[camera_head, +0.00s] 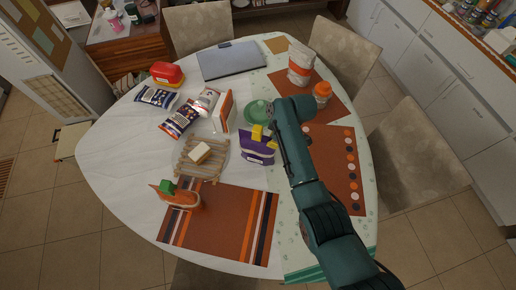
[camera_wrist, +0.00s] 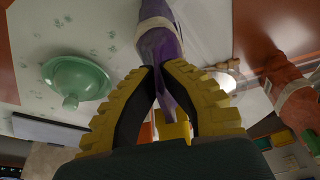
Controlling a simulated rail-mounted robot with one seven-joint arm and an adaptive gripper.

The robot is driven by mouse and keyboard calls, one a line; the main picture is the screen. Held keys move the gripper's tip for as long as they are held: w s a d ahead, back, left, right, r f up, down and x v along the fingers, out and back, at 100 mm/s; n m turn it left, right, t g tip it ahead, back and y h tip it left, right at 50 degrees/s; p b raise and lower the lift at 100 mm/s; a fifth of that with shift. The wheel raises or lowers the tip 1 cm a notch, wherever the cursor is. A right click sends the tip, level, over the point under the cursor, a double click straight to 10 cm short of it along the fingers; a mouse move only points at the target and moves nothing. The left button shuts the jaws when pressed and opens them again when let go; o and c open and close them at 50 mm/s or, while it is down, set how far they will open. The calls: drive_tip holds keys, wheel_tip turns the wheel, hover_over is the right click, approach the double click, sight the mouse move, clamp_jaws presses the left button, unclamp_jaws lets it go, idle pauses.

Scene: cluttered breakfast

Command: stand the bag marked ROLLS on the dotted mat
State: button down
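A purple bag (camera_head: 257,155) with a pale band is upright near the middle of the table; I cannot read its marking. My gripper (camera_head: 258,133) is at its top, with yellow fingers. In the wrist view the fingers (camera_wrist: 157,72) close in on the purple bag (camera_wrist: 163,45), with purple material between their dark pads. I cannot tell whether the bag's base touches the table. The dotted mat (camera_head: 331,155) is orange-brown with a row of coloured dots, lies to the right of the bag, and is partly hidden by my arm.
A green dish (camera_head: 257,110) is just behind the bag, and a wooden rack (camera_head: 190,165) is to its left. An orange-lidded jar (camera_head: 322,92) stands behind the dotted mat, near a white-and-orange bag (camera_head: 300,65). A striped mat (camera_head: 225,220) lies in front.

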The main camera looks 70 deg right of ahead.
drive_tip(key=shift+r, duration=0.1)
drive_tip(key=shift+r+p, duration=2.4)
drive_tip(key=shift+r, duration=0.05)
idle(0.9)
